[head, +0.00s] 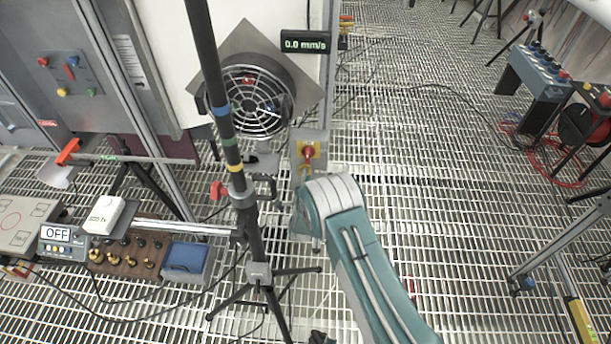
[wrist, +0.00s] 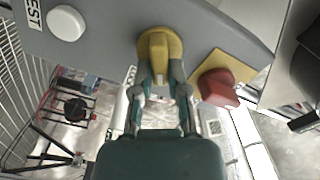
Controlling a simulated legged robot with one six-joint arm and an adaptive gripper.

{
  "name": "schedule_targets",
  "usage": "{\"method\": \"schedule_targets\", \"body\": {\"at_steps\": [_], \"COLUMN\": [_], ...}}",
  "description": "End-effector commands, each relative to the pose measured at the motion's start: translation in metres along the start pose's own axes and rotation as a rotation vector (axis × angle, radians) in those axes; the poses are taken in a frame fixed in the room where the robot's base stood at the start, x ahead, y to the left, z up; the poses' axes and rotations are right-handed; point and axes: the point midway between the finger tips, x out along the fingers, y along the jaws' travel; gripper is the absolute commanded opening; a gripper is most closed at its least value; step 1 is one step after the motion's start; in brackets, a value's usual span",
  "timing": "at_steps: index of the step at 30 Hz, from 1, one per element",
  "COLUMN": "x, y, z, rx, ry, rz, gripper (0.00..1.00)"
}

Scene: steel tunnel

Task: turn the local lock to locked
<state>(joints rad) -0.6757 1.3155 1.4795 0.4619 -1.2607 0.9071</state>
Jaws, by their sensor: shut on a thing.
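A grey control box (head: 310,137) stands beside the fan in the head view. It carries a red rotary handle (head: 308,152) on a yellow plate. In the wrist view the red handle (wrist: 217,86) sits right of a yellow knob (wrist: 160,48) on the same grey panel (wrist: 105,30). My gripper (wrist: 160,82) has its two fingers closed on either side of the yellow knob's lower part. No label naming the local lock is readable, and the knob's marked position cannot be read. In the head view my arm hides the box's lower part and my fingertips.
A round white button (wrist: 66,23) is at the panel's left, next to "EST" lettering. A fan (head: 255,100), a display reading 0.0 mm/s (head: 305,42) and a tripod pole (head: 232,150) stand close by. Grating floor (head: 440,180) to the right is mostly clear.

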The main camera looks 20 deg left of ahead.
Motion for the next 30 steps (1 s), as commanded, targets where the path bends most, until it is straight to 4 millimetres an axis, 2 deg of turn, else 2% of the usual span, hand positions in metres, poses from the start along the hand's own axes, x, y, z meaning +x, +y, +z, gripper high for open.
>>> {"method": "schedule_targets", "body": {"at_steps": [15, 30], "x": [0.0000, -0.0006], "y": [0.0080, 0.0113], "z": [-0.0008, -0.0007], "rx": [0.405, 0.527], "ry": [0.003, 0.005], "rz": [0.008, 0.012], "gripper": [0.00, 0.00]}}
